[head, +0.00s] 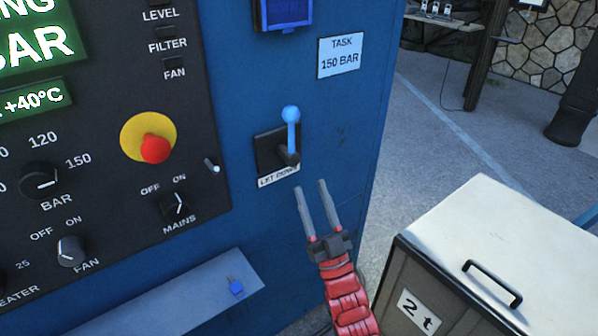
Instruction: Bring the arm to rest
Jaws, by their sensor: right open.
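My right gripper (317,207) is open and empty, with its two grey fingers pointing up in front of the blue cabinet (340,120). My red right arm (347,300) comes up from the bottom of the head view. A lever with a blue knob (290,114) points upward on a dark mount above a "LET DOWN" label (279,175). The gripper's fingertips are below the lever and appear apart from it. My left gripper is not in view.
The black control panel (100,200) on the left carries a red stop button (155,149), knobs and switches. A white-topped box (480,230) marked "2t" stands right of my arm. Open floor (430,140) lies behind it.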

